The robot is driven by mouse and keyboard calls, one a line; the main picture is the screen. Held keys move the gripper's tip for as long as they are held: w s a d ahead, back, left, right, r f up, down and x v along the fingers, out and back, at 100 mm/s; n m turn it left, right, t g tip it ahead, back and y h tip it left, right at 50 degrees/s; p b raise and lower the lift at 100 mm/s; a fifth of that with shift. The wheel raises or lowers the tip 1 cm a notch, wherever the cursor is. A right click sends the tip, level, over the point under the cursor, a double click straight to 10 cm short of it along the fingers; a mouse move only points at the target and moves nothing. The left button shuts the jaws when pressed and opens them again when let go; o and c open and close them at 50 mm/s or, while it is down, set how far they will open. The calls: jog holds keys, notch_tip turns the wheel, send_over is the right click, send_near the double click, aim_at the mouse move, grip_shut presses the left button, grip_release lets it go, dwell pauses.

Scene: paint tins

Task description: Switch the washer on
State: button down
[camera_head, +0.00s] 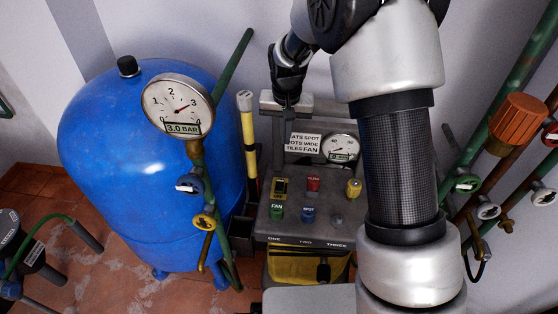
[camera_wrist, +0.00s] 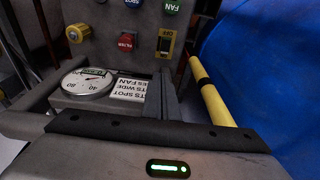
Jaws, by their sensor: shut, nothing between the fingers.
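The washer (camera_head: 262,222) is a grey machine with a sloping control panel. A yellow-framed dark switch (camera_head: 280,188) sits at the panel's upper left. It also shows upside down in the wrist view (camera_wrist: 166,43), with what looks like "OFF" lettered at one end. Its rocker's tilt is too small to tell. My gripper (camera_head: 288,106) is shut and empty, pointing down near the washer's top bar, above and behind the switch. In the wrist view the closed fingers (camera_wrist: 162,88) lie just short of the switch, apart from it.
The panel bears a red button (camera_head: 313,184), green FAN (camera_head: 277,211) and blue (camera_head: 308,214) buttons, and a yellow knob (camera_head: 354,187). A gauge (camera_head: 339,148) and sign (camera_head: 303,143) stand behind. A yellow-black lance (camera_head: 248,140) and blue tank (camera_head: 130,185) are left; pipes (camera_head: 510,90) right.

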jog(key=b, duration=0.1)
send_over(281, 181)
jog(key=s, duration=0.3)
notch_tip(281, 181, down, 8)
jog(key=shift+w+a+f, duration=0.1)
jog(key=shift+w+a, duration=0.1)
jog(key=shift+a, duration=0.1)
jog(key=f+b, duration=0.1)
jog(key=f, duration=0.3)
jog(key=w+f+b, duration=0.1)
jog(key=f, duration=0.4)
jog(key=w+f+b, duration=0.1)
jog(key=f, duration=0.3)
jog(key=shift+d+f, duration=0.15)
jog(key=shift+f, duration=0.25)
jog(key=shift+f+b, duration=0.45)
jog(key=shift+b, duration=0.1)
jog(key=shift+w+r, duration=0.1)
jog(key=shift+r, duration=0.1)
